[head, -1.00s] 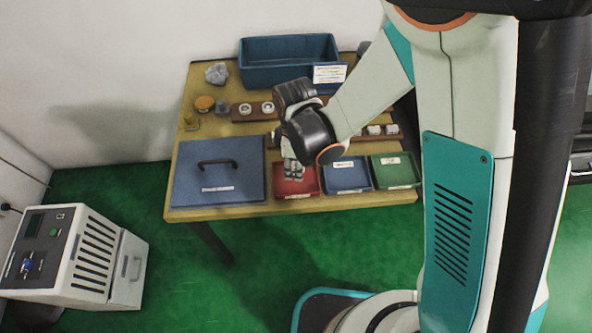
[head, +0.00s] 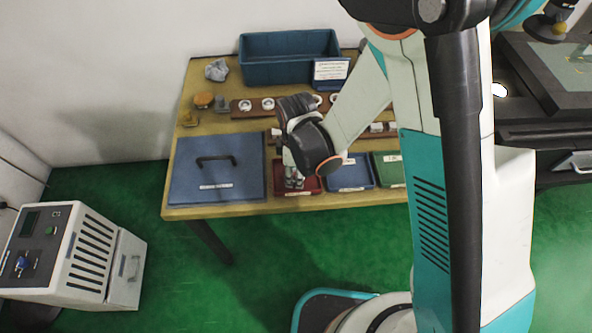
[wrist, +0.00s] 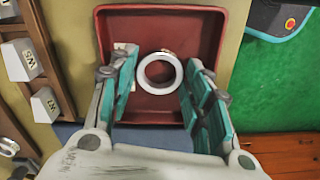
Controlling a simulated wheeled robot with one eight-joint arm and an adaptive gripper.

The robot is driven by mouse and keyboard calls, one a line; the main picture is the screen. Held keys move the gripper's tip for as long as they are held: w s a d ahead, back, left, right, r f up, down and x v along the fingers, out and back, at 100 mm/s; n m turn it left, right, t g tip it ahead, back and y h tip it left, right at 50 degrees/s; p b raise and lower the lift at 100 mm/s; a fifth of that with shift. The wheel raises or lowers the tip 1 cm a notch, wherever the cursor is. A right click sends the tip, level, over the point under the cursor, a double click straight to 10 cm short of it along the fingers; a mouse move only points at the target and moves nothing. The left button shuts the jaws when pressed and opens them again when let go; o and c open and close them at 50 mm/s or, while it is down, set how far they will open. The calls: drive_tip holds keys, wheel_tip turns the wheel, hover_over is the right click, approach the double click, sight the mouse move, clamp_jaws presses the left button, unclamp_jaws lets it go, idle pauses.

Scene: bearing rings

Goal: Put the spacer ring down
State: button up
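The spacer ring (wrist: 160,73), a pale metal ring with a wide hole, is in the red tray (wrist: 221,20) in the wrist view, its flat face toward the camera. My gripper (wrist: 163,62) has its teal-padded fingers spread on either side of the ring. A thin gap shows at the left finger; the right finger is very close to the ring. The ring appears to lie on the tray floor. In the head view my gripper (head: 292,180) points down into the red tray (head: 310,187), and the ring is hidden there.
A blue tray (head: 348,187) and a green tray (head: 385,182) stand right of the red one. A blue lidded box (head: 190,175) is to its left. Wooden racks (head: 240,113) with rings lie behind. A large blue bin (head: 262,75) is at the back.

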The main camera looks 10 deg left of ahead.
drive_tip(key=shift+r, duration=0.1)
wheel_tip(320, 180, up, 12)
drive_tip(key=p, duration=0.5)
drive_tip(key=shift+r, duration=0.1)
idle(0.5)
